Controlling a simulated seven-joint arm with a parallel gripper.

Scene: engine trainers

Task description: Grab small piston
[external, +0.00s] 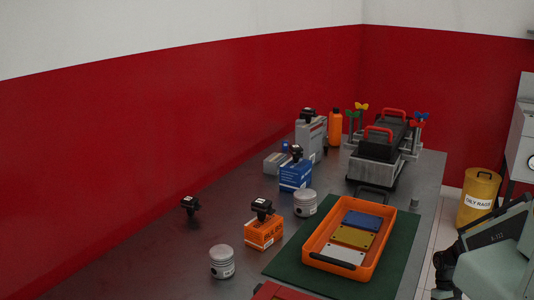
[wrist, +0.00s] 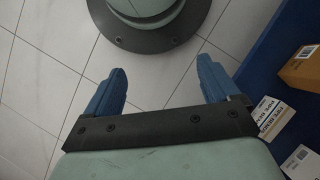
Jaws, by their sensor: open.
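Two grey pistons stand upright on the dark workbench in the external view. One piston (external: 222,262) is at the front left, and the other piston (external: 305,203) is farther back, left of the orange tray. I cannot tell for sure which is the small one. My gripper (wrist: 160,88) is open and empty in the wrist view, its two blue fingers wide apart over the tiled floor. No piston shows in the wrist view. In the external view my arm is at the lower right edge, off the bench and well away from both pistons.
An orange tray (external: 316,237) with coloured plates sits on a green mat (external: 287,264). An orange box (external: 263,234) and a blue box (external: 295,176) carry black parts. An engine block (external: 375,165) stands behind. A cardboard box (wrist: 300,66) lies right of my gripper.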

